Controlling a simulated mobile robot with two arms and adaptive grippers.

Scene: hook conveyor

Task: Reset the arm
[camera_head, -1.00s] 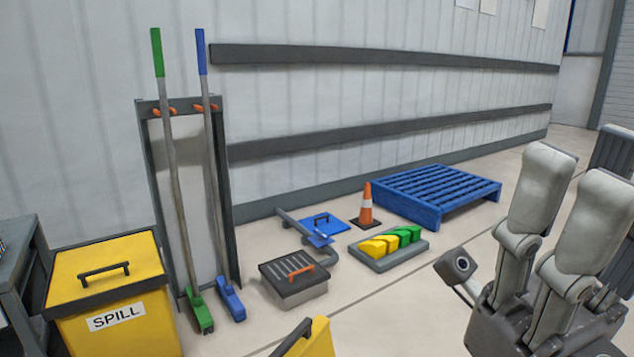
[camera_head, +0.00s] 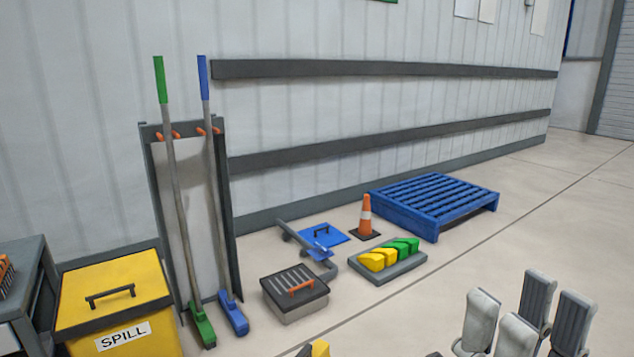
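My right gripper (camera_head: 528,298) is at the bottom right of the head view. I see nothing held in that gap. The rest of the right gripper and its arm are cut off by the lower edge.
A yellow spill bin (camera_head: 110,300) and brooms on a rack (camera_head: 231,215) stand left. A grey grated box (camera_head: 296,294), a wedge tray (camera_head: 388,264), a cone (camera_head: 366,214) and a blue pallet (camera_head: 435,203) lie along the wall. The floor right of them is clear.

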